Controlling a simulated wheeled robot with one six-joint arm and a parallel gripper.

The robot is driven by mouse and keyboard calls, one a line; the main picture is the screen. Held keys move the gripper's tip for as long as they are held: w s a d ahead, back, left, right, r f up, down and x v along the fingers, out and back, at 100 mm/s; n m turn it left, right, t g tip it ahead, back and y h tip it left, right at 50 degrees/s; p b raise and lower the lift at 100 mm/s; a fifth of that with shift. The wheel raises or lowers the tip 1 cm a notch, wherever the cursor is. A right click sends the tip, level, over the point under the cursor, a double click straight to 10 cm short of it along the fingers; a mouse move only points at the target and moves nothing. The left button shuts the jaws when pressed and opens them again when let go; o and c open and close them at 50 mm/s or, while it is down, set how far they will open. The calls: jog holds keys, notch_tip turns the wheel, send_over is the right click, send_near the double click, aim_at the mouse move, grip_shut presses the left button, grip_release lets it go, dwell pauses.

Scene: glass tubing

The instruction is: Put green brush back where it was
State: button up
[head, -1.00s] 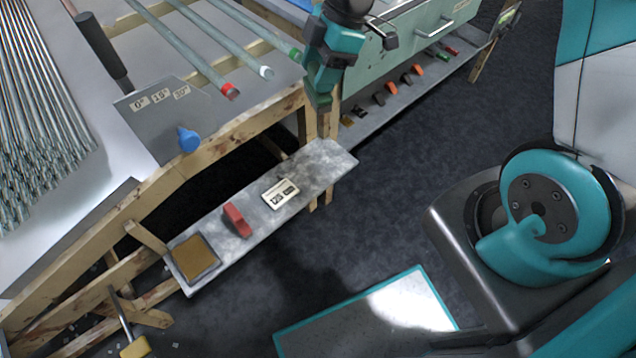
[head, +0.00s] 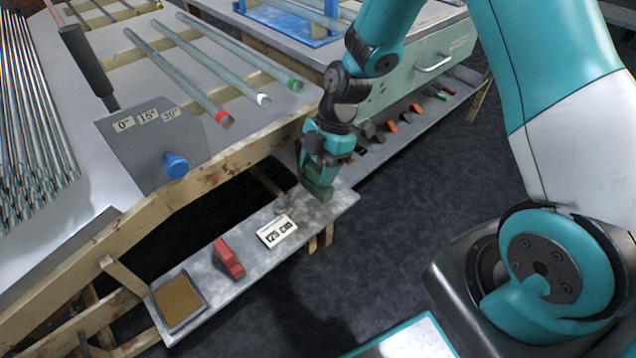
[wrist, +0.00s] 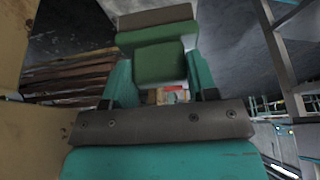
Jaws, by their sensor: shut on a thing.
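My gripper (head: 319,177) is shut on the green brush (head: 317,192) and holds it at the right part of the grey shelf (head: 262,218). Whether the brush touches the shelf surface or hangs just above it, I cannot tell. In the wrist view, the green brush (wrist: 160,62) sits between the fingers of my gripper (wrist: 160,80), with a brownish strip along its far side. A dark smudged patch on the shelf lies around and below the brush.
Glass tubes with coloured ends rest on the bench above. A lower ledge (head: 400,140) to the right holds several small coloured items.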

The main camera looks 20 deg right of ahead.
jog(key=shift+f+b, duration=0.35)
jog(key=shift+f, duration=1.8)
jog(key=shift+f, duration=0.15)
jog(key=o, duration=1)
jog(key=shift+c, duration=0.2)
